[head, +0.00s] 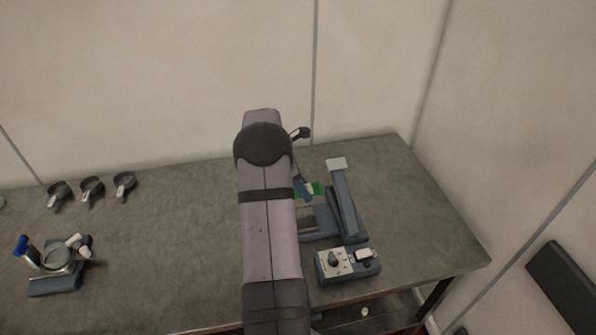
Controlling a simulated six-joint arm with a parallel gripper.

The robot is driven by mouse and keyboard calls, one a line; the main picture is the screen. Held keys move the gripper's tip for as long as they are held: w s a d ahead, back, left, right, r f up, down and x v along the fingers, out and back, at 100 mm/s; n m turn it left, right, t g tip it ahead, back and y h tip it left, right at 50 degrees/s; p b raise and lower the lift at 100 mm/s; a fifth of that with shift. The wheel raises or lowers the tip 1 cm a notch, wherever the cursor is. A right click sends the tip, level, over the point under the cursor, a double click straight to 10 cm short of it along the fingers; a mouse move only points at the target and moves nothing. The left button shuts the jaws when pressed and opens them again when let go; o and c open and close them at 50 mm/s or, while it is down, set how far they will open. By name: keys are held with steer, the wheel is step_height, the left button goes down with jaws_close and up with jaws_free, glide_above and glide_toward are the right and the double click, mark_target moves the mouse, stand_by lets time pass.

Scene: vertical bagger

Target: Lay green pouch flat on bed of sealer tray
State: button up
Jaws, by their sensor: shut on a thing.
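My gripper (308,191) is shut on the pouch; the arm hides part of both. The sealer tray (322,222) is a blue-grey bed with a darker plate, left of the sealer's long raised arm (345,200). The pouch appears near the far edge of the bed; I cannot tell its height or whether it touches the bed. The left part of the tray is hidden behind my arm.
A control box (347,263) with a knob stands at the sealer's front. A blue-based device (56,270) with a round dish stands front left. The table (170,240) between is clear.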

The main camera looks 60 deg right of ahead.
steer(key=shift+s+a+r+p, duration=0.15)
steer(key=shift+s+a+p, duration=0.45)
steer(key=shift+s+a, duration=0.65)
steer(key=shift+w+f, duration=0.1)
steer(key=shift+f, duration=0.1)
step_height(320, 180, down, 5)
steer(key=b, duration=0.5)
steer(key=shift+f, duration=0.25)
steer(key=shift+a+f+p, duration=0.1)
steer(key=shift+f+p, duration=0.2)
steer(key=shift+f, duration=0.15)
stand_by(0.3)
steer(key=o, duration=1.2)
steer(key=shift+c, duration=1.4)
